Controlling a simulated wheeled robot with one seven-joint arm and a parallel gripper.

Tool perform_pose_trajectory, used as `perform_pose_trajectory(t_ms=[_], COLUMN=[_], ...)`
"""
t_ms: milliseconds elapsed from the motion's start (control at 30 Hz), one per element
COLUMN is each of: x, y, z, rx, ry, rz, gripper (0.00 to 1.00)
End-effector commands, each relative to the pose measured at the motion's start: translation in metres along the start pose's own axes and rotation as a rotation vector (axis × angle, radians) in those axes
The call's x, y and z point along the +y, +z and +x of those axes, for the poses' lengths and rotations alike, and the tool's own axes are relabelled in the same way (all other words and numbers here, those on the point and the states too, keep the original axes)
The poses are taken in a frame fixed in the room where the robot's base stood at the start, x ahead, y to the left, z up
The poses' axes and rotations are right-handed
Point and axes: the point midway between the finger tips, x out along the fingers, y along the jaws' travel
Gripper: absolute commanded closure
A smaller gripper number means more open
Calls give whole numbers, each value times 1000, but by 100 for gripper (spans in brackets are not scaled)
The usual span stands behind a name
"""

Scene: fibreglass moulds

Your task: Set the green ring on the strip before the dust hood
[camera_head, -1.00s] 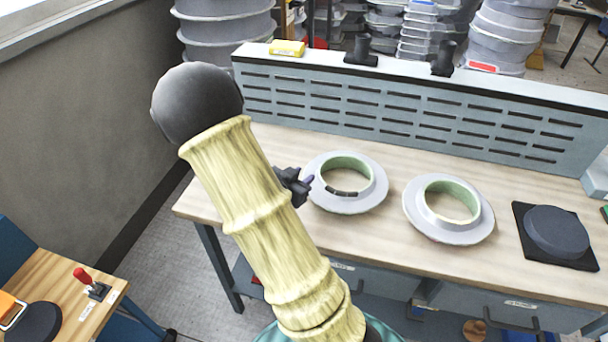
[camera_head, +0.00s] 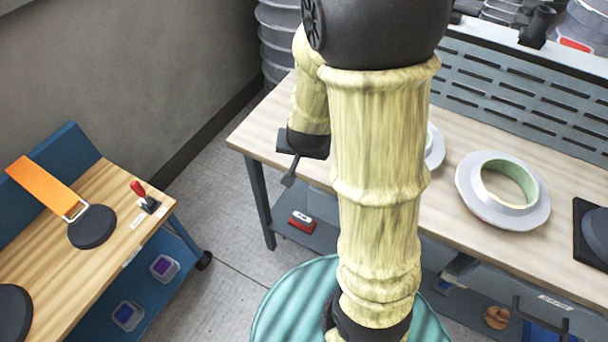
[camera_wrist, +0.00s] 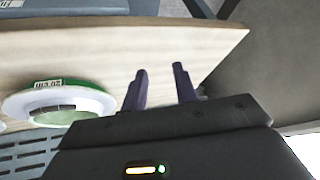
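A pale grey flanged ring with a green inner wall (camera_head: 494,212) lies flat on the bench before the slotted dust hood (camera_head: 530,92). A second flanged ring (camera_head: 435,148) is left of it, mostly hidden behind my arm. In the wrist view, one flanged ring (camera_wrist: 92,103) shows a green rim with a white label, lying on the bench with the hood's slots (camera_wrist: 25,160) beside it. My gripper (camera_head: 289,180) is left of the rings, near the bench's left front edge. In the wrist view its two dark fingers (camera_wrist: 160,70) are apart with nothing between them.
The wooden bench (camera_head: 270,128) has bare surface at its left end. A dark round block on a black plate (camera_head: 594,232) stands at right. At left, a lower blue-framed cart (camera_head: 115,222) holds dark discs, an orange strap and a red-handled switch (camera_head: 143,196). Floor lies between.

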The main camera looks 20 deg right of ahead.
Motion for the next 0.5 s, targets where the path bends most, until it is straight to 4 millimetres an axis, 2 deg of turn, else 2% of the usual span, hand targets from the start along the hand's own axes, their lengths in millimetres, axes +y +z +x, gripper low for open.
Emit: perform_pose_trajectory(t_ms=[100,233,333,500], x=[-7,1,8,11], y=[31,59,69,73], z=[-34,-62,-74,-77], rx=[-137,-252,-299,-315], ry=[-53,-51,-37,-31], rz=[-196,-385,-464,-487], gripper=[71,71,71,71])
